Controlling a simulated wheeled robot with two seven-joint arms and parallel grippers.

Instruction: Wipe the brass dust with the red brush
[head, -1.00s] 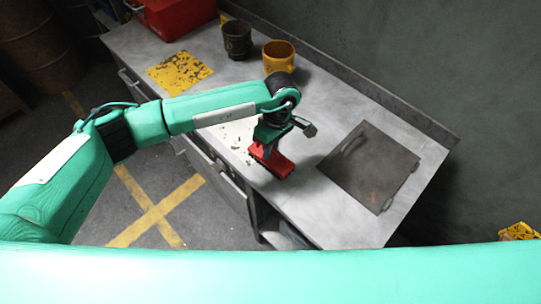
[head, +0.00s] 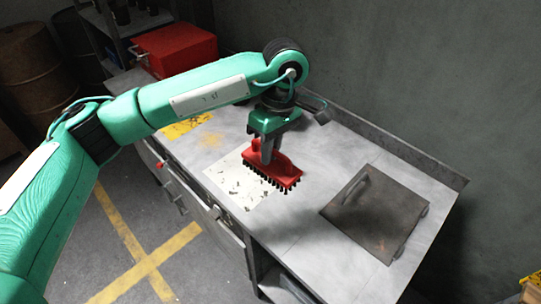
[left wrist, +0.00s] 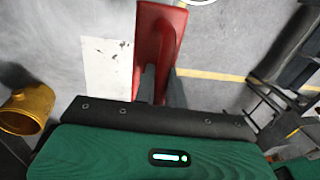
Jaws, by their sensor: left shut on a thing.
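My left gripper (head: 268,146) is shut on the red brush (head: 284,171), whose dark bristles point down. The brush is over the right part of a pale sheet (head: 222,175) with dark flakes on it. I cannot tell whether the bristles touch. A faint yellowish smudge of brass dust (head: 210,140) lies on the bench beyond the sheet, left of the brush. In the left wrist view the red brush (left wrist: 158,35) shows between the fingers, and the pale sheet (left wrist: 106,75) lies beside it. My right gripper is not in view.
A dark metal plate with a handle (head: 376,212) lies on the bench at right. A yellow speckled plate (head: 186,127) is partly behind my arm. A red box (head: 176,50) stands at the back left. A yellow mug (left wrist: 28,106) shows in the left wrist view.

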